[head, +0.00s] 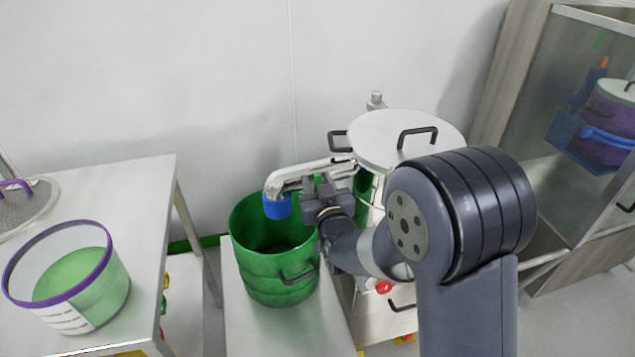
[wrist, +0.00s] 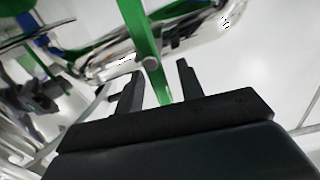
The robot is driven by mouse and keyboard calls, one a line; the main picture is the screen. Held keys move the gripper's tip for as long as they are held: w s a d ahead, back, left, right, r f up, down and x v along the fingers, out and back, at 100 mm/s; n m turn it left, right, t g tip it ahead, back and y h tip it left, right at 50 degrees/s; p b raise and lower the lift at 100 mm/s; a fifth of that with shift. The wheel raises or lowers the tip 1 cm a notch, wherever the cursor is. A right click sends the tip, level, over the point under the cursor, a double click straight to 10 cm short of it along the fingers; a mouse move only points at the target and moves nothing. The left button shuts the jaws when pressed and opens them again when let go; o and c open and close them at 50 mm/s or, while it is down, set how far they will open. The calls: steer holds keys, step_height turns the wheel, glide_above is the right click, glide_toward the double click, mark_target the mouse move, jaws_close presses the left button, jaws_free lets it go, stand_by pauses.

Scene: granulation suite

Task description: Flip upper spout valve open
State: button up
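A shiny metal spout pipe (head: 300,172) with a blue end (head: 277,207) reaches left over a green bucket (head: 270,285). The pipe also shows in the wrist view (wrist: 190,45). There, a green valve lever (wrist: 135,18) with a round pivot bolt crosses in front of the pipe and runs down between my fingers. My gripper (wrist: 160,70) is open, with one finger on each side of the lever in the picture. I cannot tell if either finger touches it. In the head view my gripper (head: 325,190) is beside the pipe, and my wrist hides much of the valve area.
A white lidded vessel (head: 385,140) with black handles stands behind my arm. A table (head: 140,185) on the left holds a clear tub (head: 110,285) with a purple rim and green contents. A glass-fronted cabinet (head: 520,200) stands at right. The white wall is close behind.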

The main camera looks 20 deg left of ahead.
steer(key=shift+c, duration=0.5)
jaws_close()
steer(key=shift+f+n+b, duration=0.1)
steer(key=shift+n+b, duration=0.2)
steer(key=shift+b, duration=0.2)
steer(key=n+b, duration=0.2)
steer(key=b, duration=0.1)
steer(key=shift+s+a+f+n, duration=0.2)
steer(key=shift+s+a+n, duration=0.05)
steer(key=shift+a+n, duration=0.15)
steer(key=n+b, duration=0.2)
steer(key=n, duration=0.3)
steer(key=a+f+n+b, duration=0.1)
steer(key=n+b, duration=0.1)
steer(key=n, duration=0.2)
steer(key=s+f+n+b, duration=0.1)
steer(key=n+b, duration=0.1)
steer(key=n, duration=0.3)
steer(key=shift+a+n, duration=0.3)
steer(key=shift+f, duration=0.1)
